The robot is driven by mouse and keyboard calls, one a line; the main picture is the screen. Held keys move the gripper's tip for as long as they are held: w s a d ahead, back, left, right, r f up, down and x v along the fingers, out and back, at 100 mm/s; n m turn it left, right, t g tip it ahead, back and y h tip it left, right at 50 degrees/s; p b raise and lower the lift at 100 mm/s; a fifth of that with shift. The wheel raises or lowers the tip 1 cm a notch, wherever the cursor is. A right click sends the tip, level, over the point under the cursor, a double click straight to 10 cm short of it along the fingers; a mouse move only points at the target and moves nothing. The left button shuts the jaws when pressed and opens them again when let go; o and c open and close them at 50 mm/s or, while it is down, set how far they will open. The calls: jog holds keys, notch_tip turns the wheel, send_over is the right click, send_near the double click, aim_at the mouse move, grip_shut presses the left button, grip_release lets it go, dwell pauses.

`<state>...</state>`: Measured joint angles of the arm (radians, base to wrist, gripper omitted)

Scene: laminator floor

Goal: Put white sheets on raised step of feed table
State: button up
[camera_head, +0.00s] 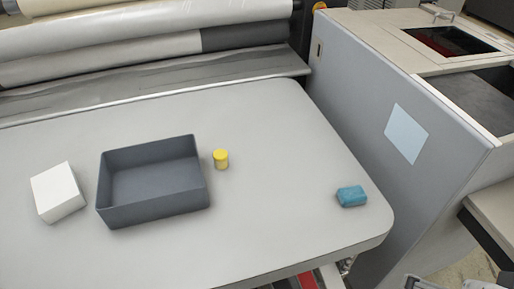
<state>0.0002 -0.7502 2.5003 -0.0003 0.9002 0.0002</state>
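A white block-shaped stack (57,193), which looks like the white sheets, lies on the grey feed table (270,225) at the left. It sits tilted in angle, just left of a dark grey open tray and apart from it. A grey ledge (190,75) runs along the back of the table under the rollers; I cannot tell whether it is the raised step. My gripper is not in view.
The dark grey tray (152,218) is empty. A yellow cylinder (221,159) stands right of it, and a teal block (351,196) lies near the right edge. White rollers (120,35) span the back. A grey machine panel (365,90) rises at the right. The table's middle right is clear.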

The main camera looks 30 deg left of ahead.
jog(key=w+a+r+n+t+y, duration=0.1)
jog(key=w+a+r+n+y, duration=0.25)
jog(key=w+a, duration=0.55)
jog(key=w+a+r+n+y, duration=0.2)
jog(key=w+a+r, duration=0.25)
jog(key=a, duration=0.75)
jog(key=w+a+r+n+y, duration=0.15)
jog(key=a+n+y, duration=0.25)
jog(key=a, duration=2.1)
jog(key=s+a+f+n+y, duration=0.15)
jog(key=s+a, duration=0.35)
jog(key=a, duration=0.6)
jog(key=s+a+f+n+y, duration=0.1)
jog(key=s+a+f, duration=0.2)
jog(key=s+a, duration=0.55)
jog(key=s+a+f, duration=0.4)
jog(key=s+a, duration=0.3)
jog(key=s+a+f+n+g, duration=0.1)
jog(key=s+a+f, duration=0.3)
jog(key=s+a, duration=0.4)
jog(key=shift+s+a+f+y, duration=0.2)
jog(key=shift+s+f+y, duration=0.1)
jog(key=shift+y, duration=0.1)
